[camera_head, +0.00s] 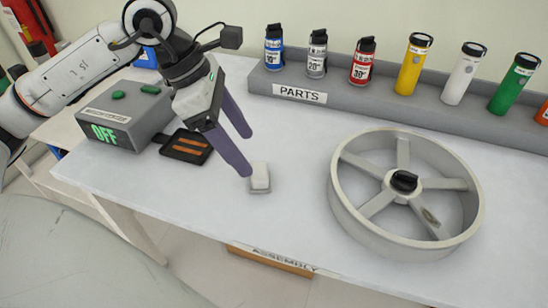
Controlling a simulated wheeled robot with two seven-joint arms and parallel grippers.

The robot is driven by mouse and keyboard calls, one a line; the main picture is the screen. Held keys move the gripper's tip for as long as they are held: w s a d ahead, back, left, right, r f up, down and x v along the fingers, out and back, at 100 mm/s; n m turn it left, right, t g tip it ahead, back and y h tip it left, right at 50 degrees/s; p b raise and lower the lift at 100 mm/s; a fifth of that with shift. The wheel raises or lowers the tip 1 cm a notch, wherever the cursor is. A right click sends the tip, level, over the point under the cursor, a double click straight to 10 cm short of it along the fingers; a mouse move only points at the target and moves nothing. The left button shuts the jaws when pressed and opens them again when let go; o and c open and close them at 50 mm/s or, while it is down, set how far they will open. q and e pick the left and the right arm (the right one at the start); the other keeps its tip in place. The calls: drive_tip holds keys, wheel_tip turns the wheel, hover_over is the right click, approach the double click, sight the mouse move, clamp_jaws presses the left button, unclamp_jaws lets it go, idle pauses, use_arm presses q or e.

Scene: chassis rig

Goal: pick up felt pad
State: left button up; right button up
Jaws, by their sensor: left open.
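A small whitish block (260,177), which looks like the felt pad, sits on a thin grey base (260,191) on the white table near its front edge. My left gripper (246,155) reaches down from the upper left with its two purple fingers apart. One fingertip is just beside the left of the pad in the picture, and the other is farther back. I cannot tell whether the fingers touch the pad. Nothing shows between the fingers. My right gripper is not in view.
A large grey spoked wheel (342,205) with a black knob (404,181) lies right of the pad. A grey box with an OFF display (122,118) and a black tray (187,157) stand left. A PARTS rack (300,94) with several cylinders runs along the back. Clear table lies around the pad.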

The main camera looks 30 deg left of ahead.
sight(259, 170)
use_arm(q)
drive_tip(key=f, duration=0.3)
drive_tip(key=shift+w+d+f, duration=0.1)
drive_tip(key=shift+w+d, duration=0.05)
drive_tip(key=shift+w, duration=0.15)
drive_tip(key=x, duration=0.4)
drive_tip(key=p+x, duration=0.1)
drive_tip(key=x, duration=0.1)
drive_tip(key=shift+w+a+f, duration=0.2)
drive_tip(key=shift+w, duration=0.2)
drive_tip(key=c, duration=1.2)
wheel_tip(259, 170, up, 10)
drive_tip(key=shift+r, duration=0.1)
